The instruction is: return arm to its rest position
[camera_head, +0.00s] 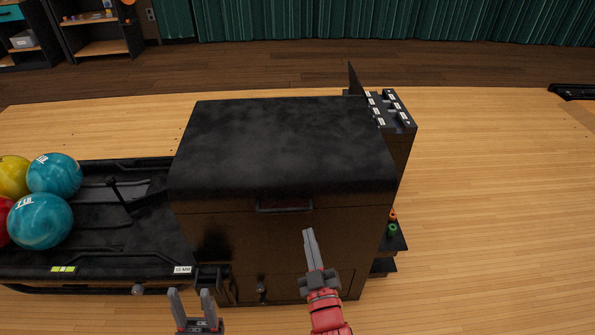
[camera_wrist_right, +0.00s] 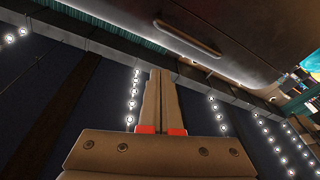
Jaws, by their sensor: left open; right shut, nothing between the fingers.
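My right gripper (camera_head: 309,240) points up in front of the black ball return cabinet (camera_head: 285,140). Its fingers are together with nothing between them. In the right wrist view my right gripper (camera_wrist_right: 158,75) shows its two fingers side by side, and a cabinet handle (camera_wrist_right: 187,38) lies beyond them. My left gripper (camera_head: 191,295) is low in the head view, left of the right one, with its two fingers apart and empty. The cabinet's front handle (camera_head: 285,208) shows above and left of the right fingertips. Whether the right gripper touches the cabinet cannot be told.
A black ball tray (camera_head: 130,235) holds several balls, including a teal ball (camera_head: 40,222), at the left. A small rack (camera_head: 392,112) stands behind the cabinet's right side. Side shelves (camera_head: 392,245) stick out at right. Wooden floor (camera_head: 490,220) is clear further right.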

